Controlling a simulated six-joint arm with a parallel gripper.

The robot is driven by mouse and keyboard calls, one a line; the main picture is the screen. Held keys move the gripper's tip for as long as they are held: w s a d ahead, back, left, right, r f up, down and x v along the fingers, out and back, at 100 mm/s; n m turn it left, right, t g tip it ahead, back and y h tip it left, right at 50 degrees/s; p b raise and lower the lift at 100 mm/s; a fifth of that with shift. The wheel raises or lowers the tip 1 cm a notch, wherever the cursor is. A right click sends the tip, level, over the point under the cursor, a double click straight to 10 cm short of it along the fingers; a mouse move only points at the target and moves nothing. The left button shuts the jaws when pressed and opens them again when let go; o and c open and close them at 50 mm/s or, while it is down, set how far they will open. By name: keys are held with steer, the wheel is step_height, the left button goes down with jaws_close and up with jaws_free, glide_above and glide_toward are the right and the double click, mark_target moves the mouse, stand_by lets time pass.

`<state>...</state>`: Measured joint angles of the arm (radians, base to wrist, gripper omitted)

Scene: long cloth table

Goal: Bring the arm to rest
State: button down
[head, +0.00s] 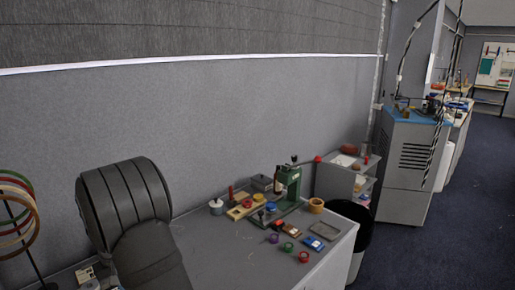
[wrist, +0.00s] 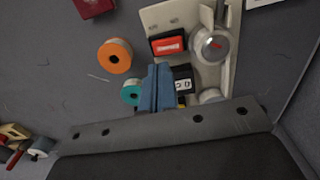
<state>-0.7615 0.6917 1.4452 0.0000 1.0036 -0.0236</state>
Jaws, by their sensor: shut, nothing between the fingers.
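My gripper (wrist: 158,76) shows in the wrist view as two blue fingers pressed together, shut with nothing between them. It points at a grey surface with small items. The fingers overlap the view of a dark item with white labels (wrist: 183,84) and lie beside a teal-rimmed roll (wrist: 132,93); I cannot tell how far above them they are. The gripper cannot be made out in the head view. There, the grey table (head: 215,250) carries a green machine (head: 289,182) and several small items.
In the wrist view, an orange roll (wrist: 115,56), a red block (wrist: 168,44) and a round silver part (wrist: 212,45) lie near the fingers. In the head view, a black bin (head: 356,225) stands beyond the table's right end, and coloured rings (head: 18,215) hang at far left.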

step_height(320, 180, down, 5)
steer(key=shift+f, duration=0.15)
steer(key=s+a+r+t+h, duration=0.1)
steer(key=s+a+r, duration=0.1)
steer(key=r, duration=0.7)
steer(key=s+a+r, duration=0.1)
steer(key=r, duration=0.8)
steer(key=shift+w+d+f, duration=0.15)
steer(key=shift+f, duration=1.3)
steer(key=shift+w+d+f, duration=0.15)
steer(key=shift+f, duration=1.25)
